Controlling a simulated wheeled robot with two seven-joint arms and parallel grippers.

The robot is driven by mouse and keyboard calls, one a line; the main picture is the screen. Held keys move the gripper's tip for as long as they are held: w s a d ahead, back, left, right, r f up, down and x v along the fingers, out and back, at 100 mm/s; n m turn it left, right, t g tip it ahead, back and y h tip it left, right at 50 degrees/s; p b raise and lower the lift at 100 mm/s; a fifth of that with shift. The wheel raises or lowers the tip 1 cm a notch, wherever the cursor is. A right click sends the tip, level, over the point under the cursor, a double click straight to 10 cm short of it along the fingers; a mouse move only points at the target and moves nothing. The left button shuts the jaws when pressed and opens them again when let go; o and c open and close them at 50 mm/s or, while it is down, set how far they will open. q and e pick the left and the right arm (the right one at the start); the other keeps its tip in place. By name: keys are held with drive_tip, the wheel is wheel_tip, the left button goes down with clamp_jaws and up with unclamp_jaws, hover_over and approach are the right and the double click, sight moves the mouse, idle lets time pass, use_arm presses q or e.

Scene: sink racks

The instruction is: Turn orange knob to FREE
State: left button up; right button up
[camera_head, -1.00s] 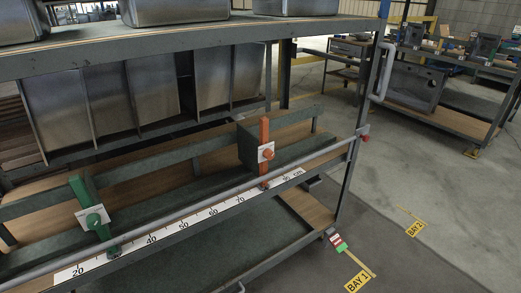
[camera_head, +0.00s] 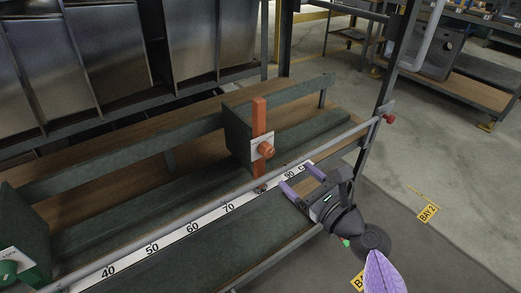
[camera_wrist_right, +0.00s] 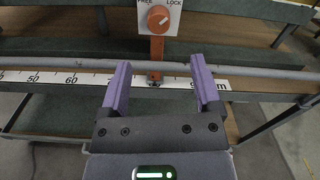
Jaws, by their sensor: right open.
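The orange knob (camera_head: 265,150) sits on a small white plate (camera_head: 256,141) fixed to an orange upright slider, on a green block of the rack. In the right wrist view the knob (camera_wrist_right: 158,18) is at the top centre, with FREE printed to its left and LOCK to its right. Its white mark appears to point toward LOCK. My right gripper (camera_head: 299,180) is open and empty, in front of and below the knob, apart from it. In the wrist view its purple fingers (camera_wrist_right: 157,72) stand either side of the slider's lower end. My left gripper is not in view.
A grey rail (camera_head: 215,180) and a white number scale (camera_head: 190,230) run along the rack's front, between my right gripper and the knob. A green knob (camera_head: 8,270) is at the lower left. A rack post (camera_head: 385,70) stands to the right.

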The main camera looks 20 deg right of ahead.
sight(270, 153)
drive_tip(key=b+x, duration=0.2)
drive_tip(key=x, duration=0.6)
drive_tip(key=shift+a+f, duration=0.1)
drive_tip(key=shift+w+a, duration=0.2)
drive_tip(key=shift+w, duration=0.25)
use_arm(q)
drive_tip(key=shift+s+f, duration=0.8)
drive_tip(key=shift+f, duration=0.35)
use_arm(e)
drive_tip(key=c, duration=1.1)
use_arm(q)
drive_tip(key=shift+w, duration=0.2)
